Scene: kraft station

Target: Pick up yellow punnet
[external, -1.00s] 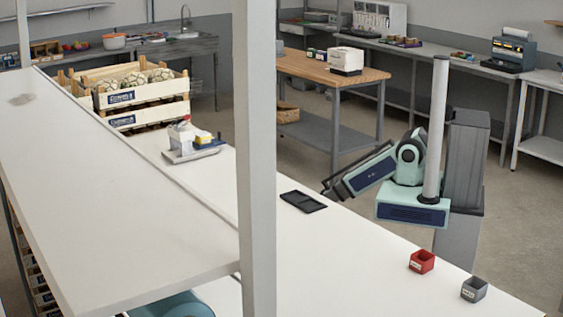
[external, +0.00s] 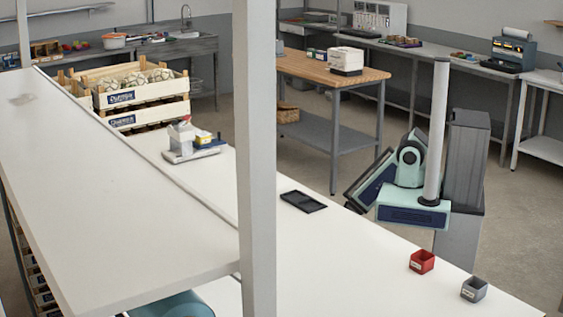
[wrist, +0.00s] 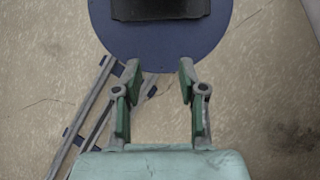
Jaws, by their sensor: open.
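In the external view my arm folds down behind the bench edge and the gripper itself is hidden. It is well to the right of the yellow thing. No punnet shows in the wrist view.
A red punnet (external: 422,262) and a grey punnet (external: 474,289) stand at the bench's near right end. A black tray (external: 303,202) lies mid-bench. Crates (external: 150,116) stand at the far left. A pale post (external: 256,170) blocks part of the external view.

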